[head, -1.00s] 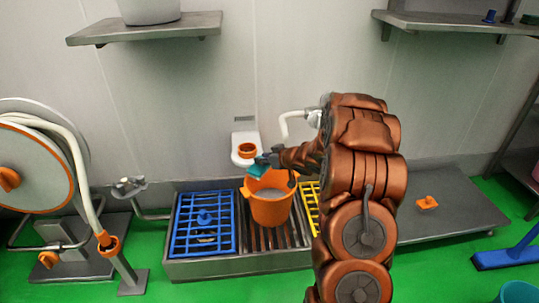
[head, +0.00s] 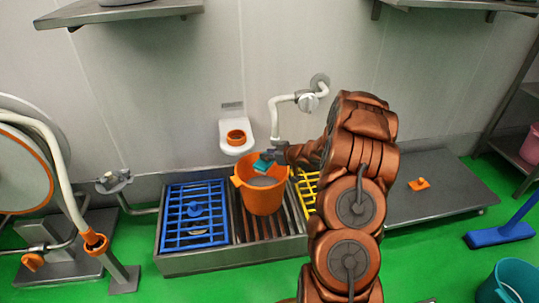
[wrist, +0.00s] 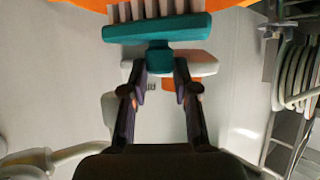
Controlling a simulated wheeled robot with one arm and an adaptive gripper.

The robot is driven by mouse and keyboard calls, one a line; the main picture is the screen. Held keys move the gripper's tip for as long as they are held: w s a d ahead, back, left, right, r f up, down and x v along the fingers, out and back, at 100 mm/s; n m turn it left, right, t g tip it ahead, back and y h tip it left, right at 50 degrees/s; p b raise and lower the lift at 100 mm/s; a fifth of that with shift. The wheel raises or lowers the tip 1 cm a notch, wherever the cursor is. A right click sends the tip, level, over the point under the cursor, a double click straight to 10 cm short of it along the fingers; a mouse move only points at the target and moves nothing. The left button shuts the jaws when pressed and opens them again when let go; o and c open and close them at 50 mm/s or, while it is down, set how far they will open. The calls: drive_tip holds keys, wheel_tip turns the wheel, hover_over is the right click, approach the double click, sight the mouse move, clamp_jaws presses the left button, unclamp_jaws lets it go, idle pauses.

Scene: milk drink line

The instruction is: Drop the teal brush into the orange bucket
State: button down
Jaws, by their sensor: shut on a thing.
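The teal brush (head: 262,165) shows at the back part of the orange bucket's mouth in the head view. My gripper (head: 274,156) is shut on it, reaching in from the right. In the wrist view my gripper's two fingers (wrist: 162,70) close on the narrow neck of the teal brush (wrist: 160,30), with its pale bristles pointing up in the picture. The orange bucket (head: 260,199) stands upright on the slatted drain. Its rim edge (wrist: 90,5) shows at the top of the wrist view. The brush's exact height over the rim is hard to tell.
A blue grate (head: 195,226) lies left of the bucket and a yellow grate (head: 306,190) right of it. A teal bucket (head: 506,283) stands at bottom right.

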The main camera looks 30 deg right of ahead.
drive_tip(key=shift+f+b, duration=1.1)
drive_tip(key=shift+f, duration=0.3)
drive_tip(key=c, duration=0.8)
unclamp_jaws()
drive_tip(key=shift+s+d+r, duration=0.1)
drive_tip(key=v, duration=1.1)
drive_tip(key=shift+s, duration=0.35)
drive_tip(key=shift+r, duration=0.2)
